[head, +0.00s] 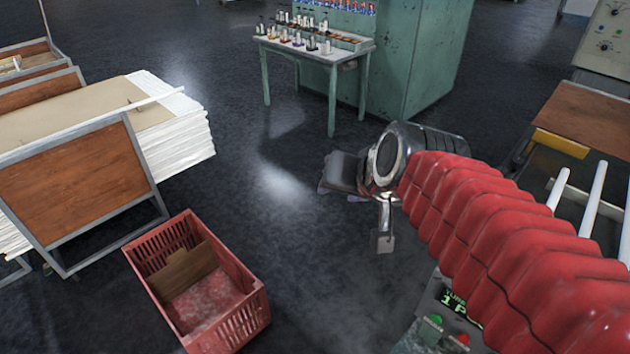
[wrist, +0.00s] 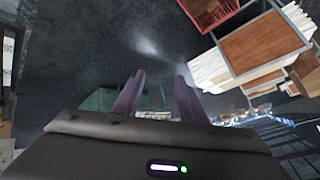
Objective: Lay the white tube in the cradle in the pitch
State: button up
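A long thin white tube (head: 122,114) lies slantwise across the top of the cardboard-covered stack at the left. More white tubes (head: 592,198) lie spaced apart at the right edge, partly hidden by my red arm. I cannot tell which is the task's tube, and I cannot make out the cradle. My gripper (head: 343,176) is over open floor in the middle of the head view, away from all the tubes. In the wrist view its two purple fingers (wrist: 158,82) stand apart with nothing held between them.
A red crate (head: 205,285) with cardboard inside stands on the floor, beside the wood-sided rack (head: 80,190) of stacked white stock. A small table (head: 313,52) with bottles stands behind, against a green cabinet (head: 425,60). A panel with buttons (head: 440,325) is below my arm. Floor between is clear.

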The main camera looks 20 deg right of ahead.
jog(key=s+a+f+n+g, duration=0.1)
jog(key=s+f+n+g, duration=0.2)
jog(key=s, duration=0.8)
notch_tip(320, 180, down, 3)
jog(key=shift+a+r+n+h, duration=0.2)
jog(key=shift+a+n+h, duration=0.2)
jog(key=shift+n, duration=0.4)
